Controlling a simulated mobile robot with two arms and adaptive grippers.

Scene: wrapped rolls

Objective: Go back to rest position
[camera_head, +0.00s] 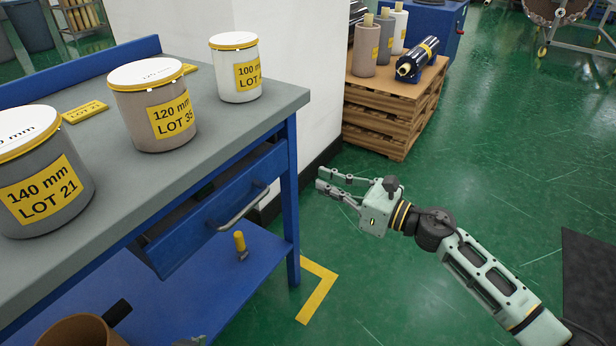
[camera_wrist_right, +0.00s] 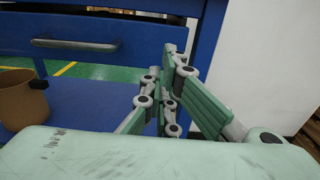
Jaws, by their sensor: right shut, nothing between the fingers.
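My right gripper (camera_head: 322,178) is over the green floor, just right of the blue workbench (camera_head: 292,190) and apart from it. It is pale green with dark joints, and it points left toward the bench. Its fingers are shut with nothing between them. In the right wrist view the fingers (camera_wrist_right: 168,95) show in front of the bench's drawer front and leg. My right arm reaches in from the lower right.
Three labelled cans stand on the bench: 140 mm (camera_head: 45,180), 120 mm (camera_head: 155,110) and 100 mm (camera_head: 236,72). The blue drawer (camera_head: 215,205) with a grey handle sits under the top. A wooden pallet stack (camera_head: 390,115) holds rolls behind. Open floor lies to the right.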

